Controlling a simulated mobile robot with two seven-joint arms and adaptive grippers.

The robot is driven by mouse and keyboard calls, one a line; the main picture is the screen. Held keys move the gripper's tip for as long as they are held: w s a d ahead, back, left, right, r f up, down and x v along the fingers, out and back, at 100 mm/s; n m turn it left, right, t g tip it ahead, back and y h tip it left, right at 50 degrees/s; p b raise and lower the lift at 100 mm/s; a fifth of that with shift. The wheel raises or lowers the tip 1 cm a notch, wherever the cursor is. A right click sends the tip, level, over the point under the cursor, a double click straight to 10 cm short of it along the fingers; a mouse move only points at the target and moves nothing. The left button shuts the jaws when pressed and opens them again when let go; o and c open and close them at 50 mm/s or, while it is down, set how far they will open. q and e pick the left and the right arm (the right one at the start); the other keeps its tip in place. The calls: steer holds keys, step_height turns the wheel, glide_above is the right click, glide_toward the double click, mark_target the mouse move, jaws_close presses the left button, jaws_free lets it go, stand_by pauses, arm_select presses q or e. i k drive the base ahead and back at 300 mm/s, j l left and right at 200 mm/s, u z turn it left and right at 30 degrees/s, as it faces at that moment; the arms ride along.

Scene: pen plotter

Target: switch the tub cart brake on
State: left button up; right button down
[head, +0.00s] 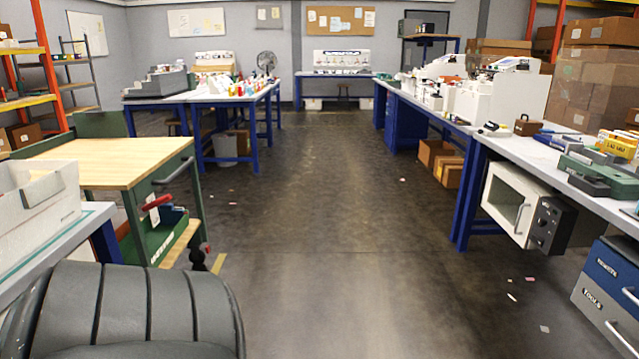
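A green cart with a pale wooden top (110,160) stands at the left; it is the only cart-like thing I see, and I cannot tell for sure that it is the tub cart. A grey bar handle (174,170) is on its right end. A red lever-like piece (157,202) shows at its lower side. A dark caster-like part (197,259) is low at its near right corner, with a small red tip (207,248) beside it. Whether this is the brake, and its setting, I cannot tell. Neither gripper shows in the head view.
A dark grey ribbed padded shape (125,310) fills the lower left front. A white bin (40,215) sits on a table at the left edge. Blue-legged benches line the right, with a white oven-like box (515,203) beneath. The middle floor (320,220) is clear except for small scraps.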

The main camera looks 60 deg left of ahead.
mark_target(149, 206)
steer(key=u, duration=3.2)
steer(key=i+l+u, duration=0.15)
steer(key=u, duration=0.15)
steer(key=l+u, duration=0.25)
steer(key=l, duration=0.15)
steer(key=i+l+u, duration=0.15)
steer(key=l+u, duration=0.15)
steer(key=i+l+u, duration=0.1)
steer(key=l+u, duration=0.15)
steer(key=l, duration=1.7)
steer(key=i+l, duration=0.1)
steer(key=l, duration=0.7)
steer(key=u, duration=0.05)
